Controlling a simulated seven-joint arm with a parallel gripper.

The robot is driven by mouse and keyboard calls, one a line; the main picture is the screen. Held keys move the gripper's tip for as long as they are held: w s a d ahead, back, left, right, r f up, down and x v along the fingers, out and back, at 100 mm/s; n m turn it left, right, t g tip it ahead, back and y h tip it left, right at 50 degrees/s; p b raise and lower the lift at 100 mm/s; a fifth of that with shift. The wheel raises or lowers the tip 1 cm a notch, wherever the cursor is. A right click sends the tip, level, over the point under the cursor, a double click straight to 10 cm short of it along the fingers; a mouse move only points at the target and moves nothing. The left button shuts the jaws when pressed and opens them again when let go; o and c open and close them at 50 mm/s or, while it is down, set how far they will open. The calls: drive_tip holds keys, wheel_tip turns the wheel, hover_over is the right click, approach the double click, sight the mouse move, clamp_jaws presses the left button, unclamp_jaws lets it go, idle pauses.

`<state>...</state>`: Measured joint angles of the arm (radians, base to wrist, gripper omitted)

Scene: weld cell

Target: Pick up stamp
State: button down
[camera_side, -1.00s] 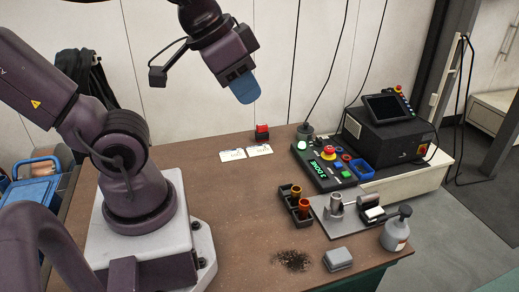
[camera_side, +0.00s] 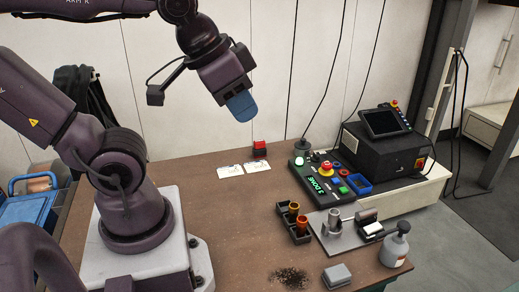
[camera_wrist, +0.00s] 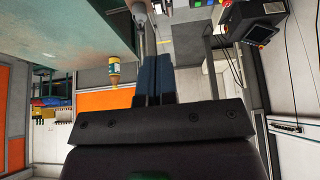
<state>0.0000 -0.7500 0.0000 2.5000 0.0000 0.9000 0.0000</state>
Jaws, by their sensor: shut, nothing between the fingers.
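The stamp (camera_side: 260,148), a small block with a red top and dark lower part, stands near the back edge of the brown table, just behind two white cards. My gripper (camera_side: 241,106) hangs above and slightly left of it in the side view, clearly apart from it, with blue fingers pointing down and a little right. In the wrist view the two fingers (camera_wrist: 153,78) lie side by side, closed, with nothing between them. I cannot make out the stamp in the wrist view.
White cards (camera_side: 231,172) lie before the stamp. To the right are a control panel (camera_side: 315,188), a blue tray (camera_side: 357,184), a dark holder (camera_side: 291,224) with orange parts, a metal fixture plate (camera_side: 335,243), and a spray bottle (camera_side: 394,247). The table's left middle is clear.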

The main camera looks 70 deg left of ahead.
drive_tip(key=shift+c, duration=2)
unclamp_jaws()
drive_tip(key=shift+a, duration=0.1)
